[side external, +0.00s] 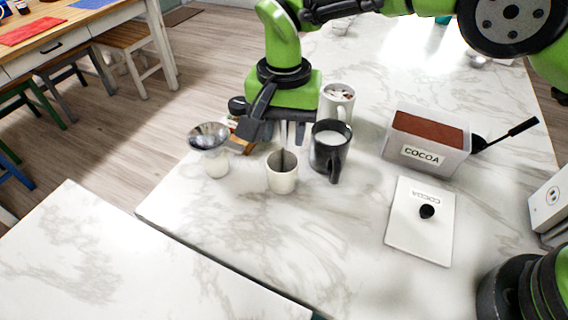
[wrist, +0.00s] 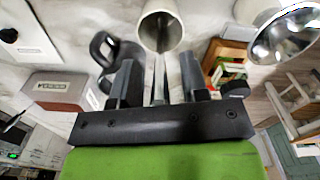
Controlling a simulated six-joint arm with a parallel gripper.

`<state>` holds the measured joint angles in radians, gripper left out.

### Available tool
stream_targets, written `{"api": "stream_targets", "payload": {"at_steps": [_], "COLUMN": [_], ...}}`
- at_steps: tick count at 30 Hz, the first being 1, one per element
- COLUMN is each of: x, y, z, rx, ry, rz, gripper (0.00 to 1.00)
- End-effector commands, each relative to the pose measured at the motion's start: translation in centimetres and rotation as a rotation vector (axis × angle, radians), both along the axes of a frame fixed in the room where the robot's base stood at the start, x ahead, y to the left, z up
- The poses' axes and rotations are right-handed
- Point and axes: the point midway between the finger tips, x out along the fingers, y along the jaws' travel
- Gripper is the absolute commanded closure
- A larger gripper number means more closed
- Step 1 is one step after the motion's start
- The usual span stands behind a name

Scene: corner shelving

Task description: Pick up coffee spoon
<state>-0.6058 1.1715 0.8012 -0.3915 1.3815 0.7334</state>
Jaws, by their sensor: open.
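A white cup (side external: 283,180) stands on the marble counter with slim metal spoon handles (side external: 284,138) rising upright from it. My gripper (side external: 277,132) is above the cup, pointing down, with the handles between its fingers. In the wrist view, the open gripper (wrist: 158,78) has a dark finger on each side of the handles (wrist: 160,72), with visible gaps. The handles reach into the cup (wrist: 163,30). I cannot tell how many spoons there are, or which is the coffee spoon. Their bowls are hidden inside the cup.
A metal funnel-shaped vessel (side external: 208,137) is at left. The cocoa box (side external: 425,155), black scoop (side external: 510,132) and lid (side external: 420,235) are right. The front counter is clear.

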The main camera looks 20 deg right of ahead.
Motion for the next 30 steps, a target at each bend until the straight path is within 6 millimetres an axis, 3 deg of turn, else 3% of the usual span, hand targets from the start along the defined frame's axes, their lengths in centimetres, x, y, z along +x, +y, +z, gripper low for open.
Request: {"api": "stream_targets", "payload": {"at_steps": [1,6,7,19,30], "x": [0.0,0.0,0.0,0.1,0.1], "y": [0.0,0.0,0.0,0.0,0.0], "z": [0.0,0.0,0.0,0.9,8.1], "rx": [0.0,0.0,0.0,0.002,0.002], "ry": [0.0,0.0,0.0,-0.003,-0.005], "rz": [0.0,0.0,0.0,0.001,0.0], "gripper": [0.59,0.98,1.0,1.0,1.0]}}
